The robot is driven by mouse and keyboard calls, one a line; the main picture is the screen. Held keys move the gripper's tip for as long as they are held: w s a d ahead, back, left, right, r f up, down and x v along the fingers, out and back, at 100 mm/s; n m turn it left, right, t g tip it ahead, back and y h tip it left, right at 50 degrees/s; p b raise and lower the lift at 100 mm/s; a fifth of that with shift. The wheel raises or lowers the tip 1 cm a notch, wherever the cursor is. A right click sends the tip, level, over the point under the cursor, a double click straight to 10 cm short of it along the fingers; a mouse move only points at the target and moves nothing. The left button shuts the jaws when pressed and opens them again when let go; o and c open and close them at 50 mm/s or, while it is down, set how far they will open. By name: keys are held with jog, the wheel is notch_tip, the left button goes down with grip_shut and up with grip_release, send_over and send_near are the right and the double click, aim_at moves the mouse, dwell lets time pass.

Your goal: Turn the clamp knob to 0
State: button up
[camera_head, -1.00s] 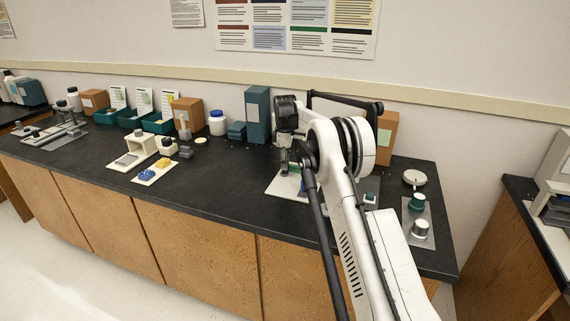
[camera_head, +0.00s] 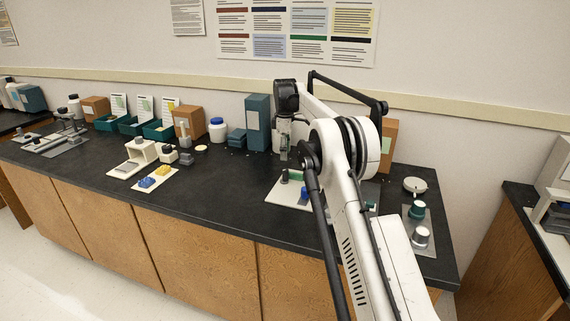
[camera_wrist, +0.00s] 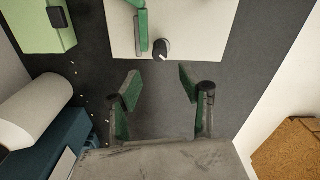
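A dark round knob (camera_wrist: 162,48) with a white pointer mark is on a pale plate (camera_wrist: 205,30) in the wrist view, beside a green upright bar (camera_wrist: 142,28). I take it for the clamp knob; no scale or number can be read. In the head view the plate (camera_head: 278,194) lies under my arm, with a dark knob (camera_head: 284,175) and a blue part (camera_head: 304,192) on it. My gripper (camera_wrist: 160,86) is open and empty, its two green-padded fingers apart. In the head view my gripper (camera_head: 285,153) hangs above and behind the plate, apart from the knob.
A teal binder-like box (camera_head: 258,122) stands behind, left of my gripper. A brown box (camera_head: 389,140) stands behind my arm. A grey panel with a teal knob (camera_head: 417,209) and a silver knob (camera_head: 421,235) lies to the right.

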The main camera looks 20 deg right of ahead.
jog(key=shift+r, duration=1.8)
